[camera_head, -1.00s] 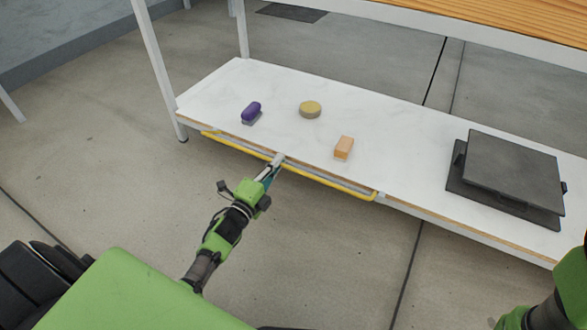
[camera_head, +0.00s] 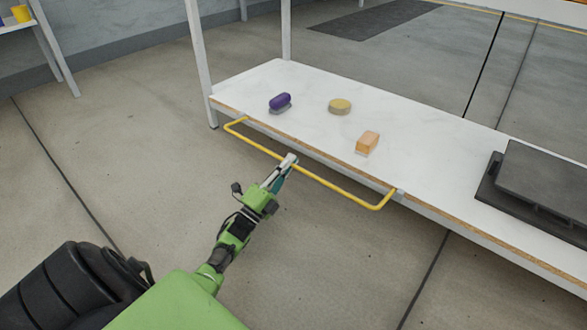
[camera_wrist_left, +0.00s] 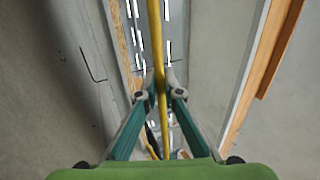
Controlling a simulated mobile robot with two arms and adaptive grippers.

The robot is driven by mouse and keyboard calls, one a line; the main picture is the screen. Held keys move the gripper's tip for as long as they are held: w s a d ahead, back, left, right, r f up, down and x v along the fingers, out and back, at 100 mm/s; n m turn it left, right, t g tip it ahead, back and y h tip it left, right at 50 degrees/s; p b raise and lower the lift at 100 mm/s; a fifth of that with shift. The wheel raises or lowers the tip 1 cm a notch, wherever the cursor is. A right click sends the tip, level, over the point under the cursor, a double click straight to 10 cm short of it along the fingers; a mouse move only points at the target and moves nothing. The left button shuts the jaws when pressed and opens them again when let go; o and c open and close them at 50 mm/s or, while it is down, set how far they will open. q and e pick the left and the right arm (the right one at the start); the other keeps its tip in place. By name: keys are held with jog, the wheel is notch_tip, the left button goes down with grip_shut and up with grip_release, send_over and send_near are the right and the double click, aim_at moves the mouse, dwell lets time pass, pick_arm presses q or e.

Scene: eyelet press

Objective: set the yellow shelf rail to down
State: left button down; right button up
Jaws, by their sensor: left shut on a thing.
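The yellow shelf rail (camera_head: 340,189) is a thin bar with bent ends at the front edge of the white lower shelf (camera_head: 310,122). Its long bar stands out from the edge, with a gap of floor showing between. My left gripper (camera_head: 291,160) is shut on the rail near its middle. In the left wrist view the rail (camera_wrist_left: 156,40) runs lengthwise between the two fingertips of the left gripper (camera_wrist_left: 162,88). My right gripper is not in view.
On the shelf lie a purple rounded block (camera_head: 280,101), a yellow round piece (camera_head: 340,106) and an orange block (camera_head: 368,142). A dark flat device (camera_head: 540,190) sits at the right. The floor (camera_head: 120,150) in front is clear.

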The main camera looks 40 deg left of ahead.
pick_arm(q)
jog(key=shift+w+a, duration=0.15)
dwell(0.4)
jog(key=c, duration=2.2)
grip_release()
jog(key=shift+w+f, duration=0.1)
